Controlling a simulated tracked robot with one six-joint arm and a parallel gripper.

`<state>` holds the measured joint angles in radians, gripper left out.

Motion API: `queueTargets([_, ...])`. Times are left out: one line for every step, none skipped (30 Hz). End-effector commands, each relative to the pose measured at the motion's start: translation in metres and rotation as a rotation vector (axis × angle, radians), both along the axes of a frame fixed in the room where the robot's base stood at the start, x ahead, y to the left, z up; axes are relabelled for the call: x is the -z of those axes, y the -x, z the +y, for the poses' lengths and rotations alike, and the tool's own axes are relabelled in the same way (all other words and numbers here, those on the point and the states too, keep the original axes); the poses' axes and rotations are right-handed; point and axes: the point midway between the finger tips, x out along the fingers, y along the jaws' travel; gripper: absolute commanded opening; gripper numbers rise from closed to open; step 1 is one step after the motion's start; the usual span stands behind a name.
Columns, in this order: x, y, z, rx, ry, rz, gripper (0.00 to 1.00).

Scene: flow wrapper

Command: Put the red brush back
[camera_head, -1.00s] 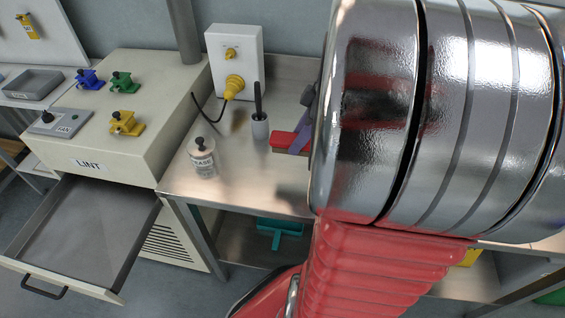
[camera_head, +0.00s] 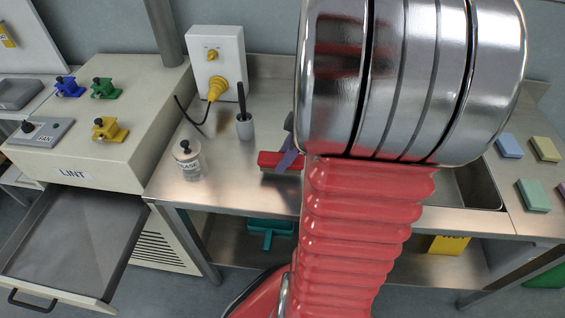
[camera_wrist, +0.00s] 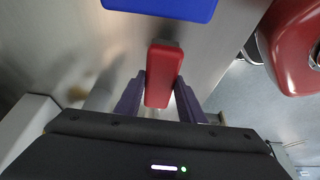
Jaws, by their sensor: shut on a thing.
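The red brush (camera_head: 270,160) shows as a red block just above or on the steel bench, right of the grey brush cup; I cannot tell if it touches the bench. My gripper (camera_head: 287,152) has purple fingers closed around it. In the wrist view the red brush (camera_wrist: 164,72) sits between both fingers of my gripper (camera_wrist: 160,92), its long side pointing away from the wrist. My arm hides part of the gripper and the bench behind it in the head view.
A blue block (camera_wrist: 165,7) lies just beyond the brush in the wrist view. A labelled jar (camera_head: 187,158), grey cup (camera_head: 244,127) and white socket box (camera_head: 216,65) stand left. A sink (camera_head: 470,188) and coloured pads (camera_head: 509,146) are right. The lint drawer (camera_head: 75,240) is open.

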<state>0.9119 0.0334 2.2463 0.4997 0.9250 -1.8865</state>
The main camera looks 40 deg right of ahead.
Motion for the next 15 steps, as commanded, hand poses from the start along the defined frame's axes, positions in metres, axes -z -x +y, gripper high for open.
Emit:
queueTargets([0.008,0.001,0.001,-0.001,-0.003,0.002,0.03])
queueTargets([0.012,0.000,0.000,0.001,-0.003,0.001,0.03])
queueTargets([0.016,0.000,0.000,0.001,-0.003,0.001,0.03])
queueTargets([0.018,0.000,0.000,0.001,-0.003,0.001,0.03])
queueTargets([0.020,0.000,0.000,0.001,-0.002,0.000,0.03])
queueTargets([0.022,0.000,0.000,0.001,0.000,0.000,0.03])
queueTargets([0.022,0.000,0.000,0.000,0.001,-0.001,0.03])
queueTargets([0.022,0.000,0.000,0.000,0.001,-0.001,0.03])
queueTargets([0.022,0.000,0.000,0.000,0.001,-0.001,0.03])
queueTargets([0.022,0.000,0.000,0.000,0.001,-0.001,0.03])
queueTargets([0.022,0.000,0.000,0.000,0.001,-0.001,0.03])
queueTargets([0.022,0.000,0.000,0.000,0.001,-0.001,0.03])
queueTargets([0.022,0.000,-0.001,0.001,0.000,0.000,0.03])
queueTargets([0.022,0.000,0.000,0.001,0.000,0.000,0.03])
queueTargets([0.022,0.000,0.000,0.001,0.000,0.000,0.03])
